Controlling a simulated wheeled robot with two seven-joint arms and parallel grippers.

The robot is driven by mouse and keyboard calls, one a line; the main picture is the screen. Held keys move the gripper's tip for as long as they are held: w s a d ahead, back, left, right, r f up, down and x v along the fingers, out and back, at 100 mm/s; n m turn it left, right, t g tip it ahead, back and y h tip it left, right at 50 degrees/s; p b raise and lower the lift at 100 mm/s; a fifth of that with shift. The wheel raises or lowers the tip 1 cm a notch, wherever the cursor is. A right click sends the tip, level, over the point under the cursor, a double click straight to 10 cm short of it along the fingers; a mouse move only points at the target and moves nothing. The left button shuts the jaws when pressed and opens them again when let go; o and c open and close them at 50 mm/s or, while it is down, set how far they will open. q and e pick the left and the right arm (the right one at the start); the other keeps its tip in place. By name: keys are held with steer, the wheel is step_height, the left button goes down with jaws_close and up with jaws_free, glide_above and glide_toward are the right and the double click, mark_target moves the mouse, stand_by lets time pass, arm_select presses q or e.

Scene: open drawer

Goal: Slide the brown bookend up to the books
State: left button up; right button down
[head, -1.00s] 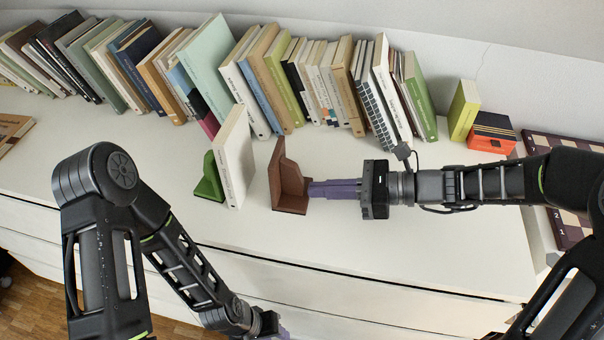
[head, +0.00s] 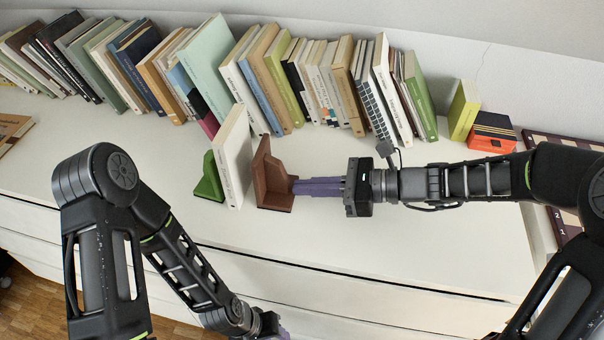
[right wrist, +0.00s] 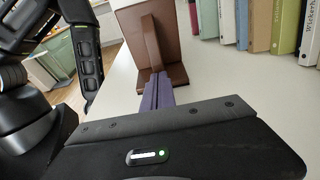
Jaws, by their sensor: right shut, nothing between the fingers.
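The brown bookend (head: 274,182) stands upright on the white top, just right of a white book (head: 234,158). A narrow gap seems to show between them. A green bookend (head: 209,182) stands at the left of the white book. My right gripper (head: 297,187) is shut and empty, its purple fingertips at the right side of the brown bookend. In the right wrist view the fingers (right wrist: 156,90) meet the brown bookend (right wrist: 178,76) low down near its brace.
A long row of books (head: 270,80) leans along the back wall. A yellow-green book (head: 463,110) and an orange box (head: 492,132) stand at the right, near a chessboard (head: 548,150). The top in front of the right gripper is clear.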

mark_target(289, 183)
steer(key=shift+r+x, duration=0.2)
steer(key=shift+x, duration=0.7)
steer(key=shift+r+x, duration=0.2)
steer(key=shift+x, duration=0.65)
steer(key=shift+a, duration=0.1)
steer(key=shift+d+r, duration=0.3)
steer(key=d+p, duration=0.1)
steer(key=d+r+p, duration=0.2)
steer(key=shift+s, duration=0.3)
steer(key=shift+s+d+r+p, duration=0.1)
steer(key=shift+d+r+p, duration=0.2)
steer(key=shift+d, duration=0.25)
steer(key=shift+d+f, duration=0.1)
steer(key=shift+d, duration=0.1)
steer(key=v, duration=0.7)
steer(key=shift+d, duration=0.35)
